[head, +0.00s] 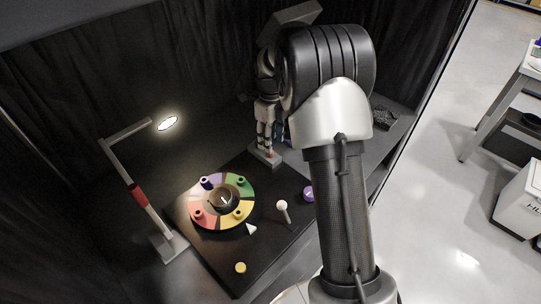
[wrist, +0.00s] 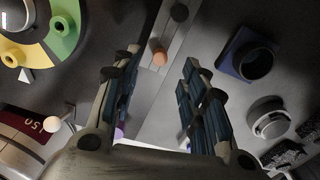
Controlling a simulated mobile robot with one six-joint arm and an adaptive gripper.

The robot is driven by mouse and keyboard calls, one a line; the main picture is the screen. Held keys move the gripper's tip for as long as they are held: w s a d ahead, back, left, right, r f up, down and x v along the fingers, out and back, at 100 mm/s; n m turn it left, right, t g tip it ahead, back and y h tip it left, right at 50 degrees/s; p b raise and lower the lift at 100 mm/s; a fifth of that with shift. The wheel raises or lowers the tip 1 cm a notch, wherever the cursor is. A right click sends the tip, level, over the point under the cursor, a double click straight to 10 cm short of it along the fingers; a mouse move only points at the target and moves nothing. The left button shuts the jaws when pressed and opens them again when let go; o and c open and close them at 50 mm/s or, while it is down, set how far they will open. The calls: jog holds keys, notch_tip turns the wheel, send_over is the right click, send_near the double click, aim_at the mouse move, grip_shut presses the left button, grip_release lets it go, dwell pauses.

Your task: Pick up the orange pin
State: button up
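The orange pin (wrist: 160,57) shows in the wrist view as a small rounded orange end on a light grey strip. It lies ahead, between my two fingers and apart from both. My gripper (wrist: 159,66) is open, with nothing between its dark padded fingers. In the head view a small orange-red spot (head: 271,153), likely the same pin, sits on the grey base below the front of my arm. My gripper's fingers point down there, above that base, and their tips are hard to make out.
A coloured dial (head: 222,226) with several pegs lies on a black board. A white-balled lever (head: 282,205), a purple knob (head: 308,194) and a yellow knob (head: 240,268) stand near it. A lamp (head: 140,200) stands left. A dark blue holed block (wrist: 236,67) is right of my fingers.

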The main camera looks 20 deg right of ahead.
notch_tip(320, 180, down, 5)
jog(key=shift+f+b, duration=0.15)
jog(key=shift+b, duration=0.55)
jog(key=shift+c, duration=0.2)
jog(key=c, duration=0.9)
notch_tip(320, 180, up, 10)
jog(key=p, duration=0.3)
